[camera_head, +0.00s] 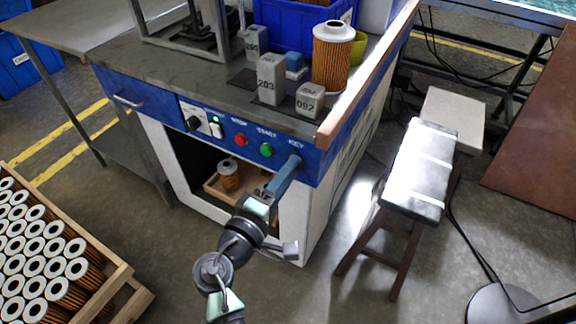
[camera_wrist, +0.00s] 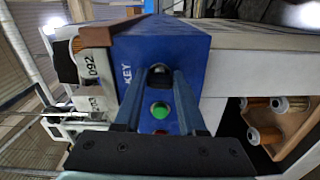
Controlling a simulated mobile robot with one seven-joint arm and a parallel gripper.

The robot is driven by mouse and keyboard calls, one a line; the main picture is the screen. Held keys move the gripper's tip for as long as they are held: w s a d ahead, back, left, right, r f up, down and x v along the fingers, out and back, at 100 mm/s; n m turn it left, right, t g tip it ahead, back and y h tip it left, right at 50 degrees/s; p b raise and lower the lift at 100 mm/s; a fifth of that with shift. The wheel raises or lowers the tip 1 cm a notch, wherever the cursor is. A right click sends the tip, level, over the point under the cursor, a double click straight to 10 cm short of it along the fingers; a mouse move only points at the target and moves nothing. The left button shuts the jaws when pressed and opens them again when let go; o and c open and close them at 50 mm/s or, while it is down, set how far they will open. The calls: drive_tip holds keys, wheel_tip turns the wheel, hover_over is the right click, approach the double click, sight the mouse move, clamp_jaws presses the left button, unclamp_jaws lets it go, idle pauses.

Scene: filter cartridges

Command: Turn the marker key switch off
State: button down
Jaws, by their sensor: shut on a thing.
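The key switch (camera_wrist: 159,70) is a dark round knob on the blue panel beside the word KEY. It shows between my fingertips in the wrist view; its exact turn angle is hidden. My gripper (camera_head: 296,160) reaches the right end of the blue panel (camera_head: 228,123) in the head view, and its fingers cover the switch there. In the wrist view my gripper (camera_wrist: 160,74) is shut on the key switch, with a blue finger on each side of it.
A green START button (camera_head: 266,150), a red STOP button (camera_head: 241,140) and a black rotary knob (camera_head: 194,123) sit left of the key. Grey blocks and a filter cartridge (camera_head: 333,55) stand on the bench top. A stool (camera_head: 420,165) is at right, a cartridge crate (camera_head: 115,280) at left.

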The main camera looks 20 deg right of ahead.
drive_tip(key=shift+n+p, duration=0.35)
drive_tip(key=shift+n, duration=0.35)
drive_tip(key=shift+c, duration=2.4)
unclamp_jaws()
drive_tip(key=p+v, duration=0.1)
drive_tip(key=v, duration=1.2)
drive_tip(key=shift+p, duration=0.35)
